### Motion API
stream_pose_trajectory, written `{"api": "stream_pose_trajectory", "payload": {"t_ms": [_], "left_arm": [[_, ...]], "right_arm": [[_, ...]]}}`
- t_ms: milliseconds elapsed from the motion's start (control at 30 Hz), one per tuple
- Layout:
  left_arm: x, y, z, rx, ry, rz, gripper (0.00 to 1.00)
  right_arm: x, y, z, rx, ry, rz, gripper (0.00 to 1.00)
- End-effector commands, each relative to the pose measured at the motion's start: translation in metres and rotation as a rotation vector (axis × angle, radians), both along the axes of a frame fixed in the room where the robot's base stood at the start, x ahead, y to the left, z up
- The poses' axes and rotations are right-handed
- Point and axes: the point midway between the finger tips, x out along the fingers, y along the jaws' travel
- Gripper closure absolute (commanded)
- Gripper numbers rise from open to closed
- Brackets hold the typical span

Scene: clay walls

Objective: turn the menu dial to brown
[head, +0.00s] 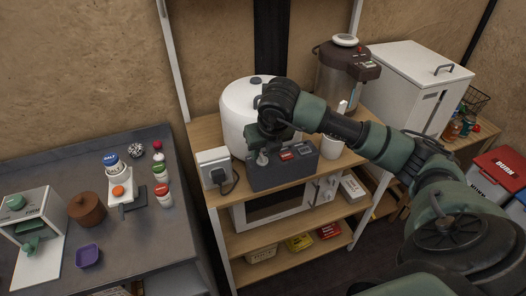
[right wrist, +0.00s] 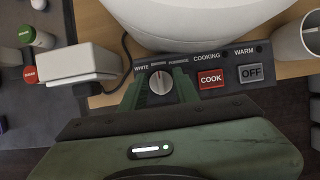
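The menu dial (right wrist: 160,83) is a round grey knob on the dark control panel (right wrist: 215,75) of the rice cooker. WHITE, BROWN and PORRIDGE are printed above it. Its mark seems to point up, near BROWN, but it is too small to be sure. My right gripper (right wrist: 160,90) has one green finger on each side of the dial, very close to it; I cannot tell if they touch. In the head view my right gripper (head: 264,145) reaches down to the panel box (head: 285,172), partly covering the dial. My left gripper is not in view.
The white cooker body (head: 237,112) stands behind the panel. A COOK button (right wrist: 210,79) and an OFF button (right wrist: 251,73) lie right of the dial. A white socket box with plug (head: 214,168) is close on the left. A dispenser pot (head: 345,75) stands behind right.

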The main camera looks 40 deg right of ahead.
Motion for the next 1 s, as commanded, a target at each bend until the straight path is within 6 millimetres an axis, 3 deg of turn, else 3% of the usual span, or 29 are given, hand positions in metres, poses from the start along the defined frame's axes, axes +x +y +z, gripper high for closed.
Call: {"api": "stream_pose_trajectory", "payload": {"t_ms": [333,700,1000], "left_arm": [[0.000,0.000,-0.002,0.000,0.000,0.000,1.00],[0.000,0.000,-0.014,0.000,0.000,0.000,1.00],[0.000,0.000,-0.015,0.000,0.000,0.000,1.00]], "right_arm": [[-0.002,0.001,0.002,0.001,0.002,0.002,0.70],[-0.022,0.006,0.055,0.001,-0.002,0.002,0.70],[-0.030,0.007,0.071,0.000,0.002,0.001,0.70]]}}
